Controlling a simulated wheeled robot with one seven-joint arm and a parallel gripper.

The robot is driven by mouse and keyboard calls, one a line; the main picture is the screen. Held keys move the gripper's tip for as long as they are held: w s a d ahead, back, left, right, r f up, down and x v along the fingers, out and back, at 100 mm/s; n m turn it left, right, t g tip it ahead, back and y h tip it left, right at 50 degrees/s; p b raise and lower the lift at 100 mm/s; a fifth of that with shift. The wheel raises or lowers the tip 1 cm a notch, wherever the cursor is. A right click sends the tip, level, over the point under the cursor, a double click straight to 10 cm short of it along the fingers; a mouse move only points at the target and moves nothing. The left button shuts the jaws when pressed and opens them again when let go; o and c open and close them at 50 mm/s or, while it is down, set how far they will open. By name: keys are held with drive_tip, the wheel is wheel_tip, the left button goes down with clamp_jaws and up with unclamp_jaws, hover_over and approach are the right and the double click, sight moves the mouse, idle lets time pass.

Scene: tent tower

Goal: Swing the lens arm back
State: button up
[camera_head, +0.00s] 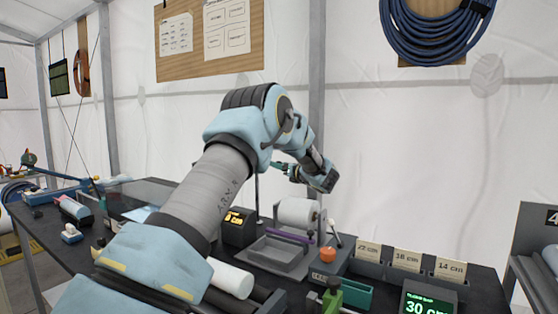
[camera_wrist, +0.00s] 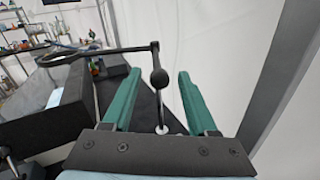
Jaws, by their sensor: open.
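The lens arm (camera_wrist: 100,53) shows in the wrist view as a thin dark bar. It runs left from a thin upright to a ring-like end at the upper left. A dark ball knob (camera_wrist: 159,79) hangs at the bar's right end and appears between the fingers in the picture. I cannot tell whether either finger touches it. My gripper (camera_wrist: 157,74) is open, with one teal finger on each side of the knob. In the head view my gripper (camera_head: 284,167) is above the back of the bench, where the lens arm is mostly hidden or too small to make out.
Below my gripper stand a white roll (camera_head: 298,212), a grey tray (camera_head: 277,255) and an orange knob (camera_head: 327,254). Labelled cards (camera_head: 407,260) and a green display (camera_head: 428,301) are at the right. The white tent wall (camera_head: 400,150) is close behind the bench.

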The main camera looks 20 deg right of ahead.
drive_tip(key=shift+w+a, duration=0.25)
drive_tip(key=shift+w, duration=0.4)
clamp_jaws()
idle(1.0)
